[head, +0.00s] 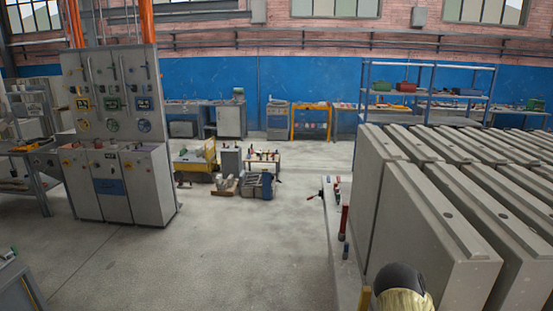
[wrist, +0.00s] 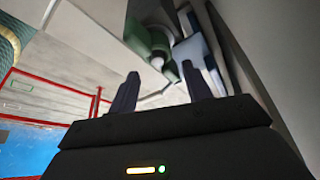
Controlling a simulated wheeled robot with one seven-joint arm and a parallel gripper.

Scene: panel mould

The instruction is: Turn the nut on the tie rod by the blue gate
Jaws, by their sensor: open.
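My gripper (wrist: 160,88) is open in the wrist view, with its two dark fingers apart and nothing between them. Beyond the fingertips is a cluster of green parts (wrist: 160,42) and pale blue-grey parts (wrist: 192,50), beside a grey wall. I cannot make out a nut or tie rod for certain there. In the head view, a row of grey upright panels (head: 420,215) stands at the right. Small red and blue upright pieces show by its left edge, the red one (head: 344,221) above the blue one (head: 346,251). I cannot tell which part is the blue gate.
A grey control cabinet (head: 112,180) stands at the left in the head view. Low carts and a bench (head: 264,157) stand further back. The middle floor (head: 240,240) is clear. A red rail (wrist: 45,122) and a blue surface (wrist: 25,150) show in the wrist view.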

